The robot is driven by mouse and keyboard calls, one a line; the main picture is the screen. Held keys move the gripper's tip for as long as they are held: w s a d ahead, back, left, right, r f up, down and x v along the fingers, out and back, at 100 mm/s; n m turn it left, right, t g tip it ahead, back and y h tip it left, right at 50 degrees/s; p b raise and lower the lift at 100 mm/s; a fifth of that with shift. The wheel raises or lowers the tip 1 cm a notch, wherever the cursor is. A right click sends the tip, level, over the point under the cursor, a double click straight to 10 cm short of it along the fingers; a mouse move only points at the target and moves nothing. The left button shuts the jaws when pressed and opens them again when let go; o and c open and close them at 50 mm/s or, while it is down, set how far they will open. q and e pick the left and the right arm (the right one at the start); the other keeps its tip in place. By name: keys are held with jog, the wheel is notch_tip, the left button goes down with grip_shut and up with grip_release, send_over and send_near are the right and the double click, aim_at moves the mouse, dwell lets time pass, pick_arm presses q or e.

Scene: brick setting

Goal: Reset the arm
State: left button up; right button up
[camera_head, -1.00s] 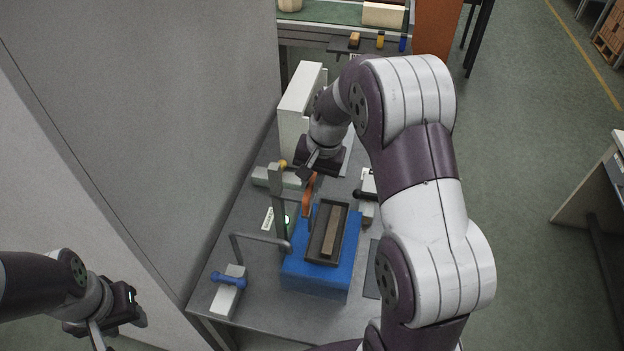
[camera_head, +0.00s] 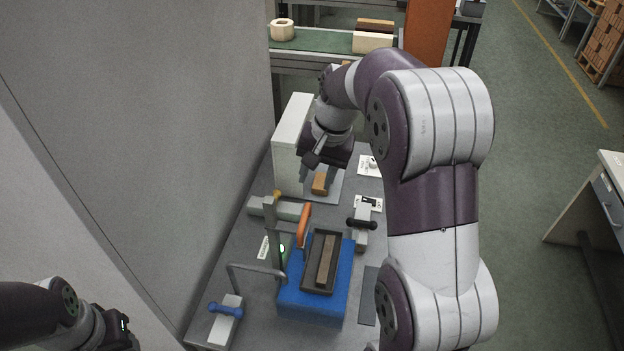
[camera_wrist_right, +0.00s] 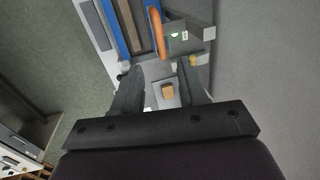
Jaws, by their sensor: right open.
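My right gripper (camera_head: 314,158) hangs above the table near the white box, at the far side of the blue block. In the right wrist view its two fingers (camera_wrist_right: 160,80) are apart with nothing held between them. The orange handle (camera_head: 304,226) stands upright beside the blue block, apart from the gripper. My left gripper (camera_head: 121,338) is at the bottom left, its fingers cut off by the frame edge.
The blue block (camera_head: 312,306) carries a dark tray (camera_head: 308,278) with a brown bar. A white box (camera_head: 292,130) stands by the grey wall. A lever with a black grip (camera_head: 361,225) and a blue-handled lever (camera_head: 226,310) are on the table. A conveyor (camera_head: 315,42) lies behind.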

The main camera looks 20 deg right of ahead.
dwell(0.5)
jog(key=s+a+f+n+h+b, duration=0.1)
jog(key=s+a+f+n+b, duration=0.2)
jog(key=s+f, duration=0.4)
jog(key=s+a+f+n+b, duration=0.3)
jog(key=s+f+n+b, duration=0.1)
jog(key=s+f, duration=0.4)
jog(key=shift+s+a+f+n+h+b, duration=0.2)
jog(key=shift+a+f+n+h+b, duration=0.15)
jog(key=shift+f+b, duration=0.4)
jog(key=shift+s+a+r, duration=0.1)
jog(key=shift+r, duration=0.05)
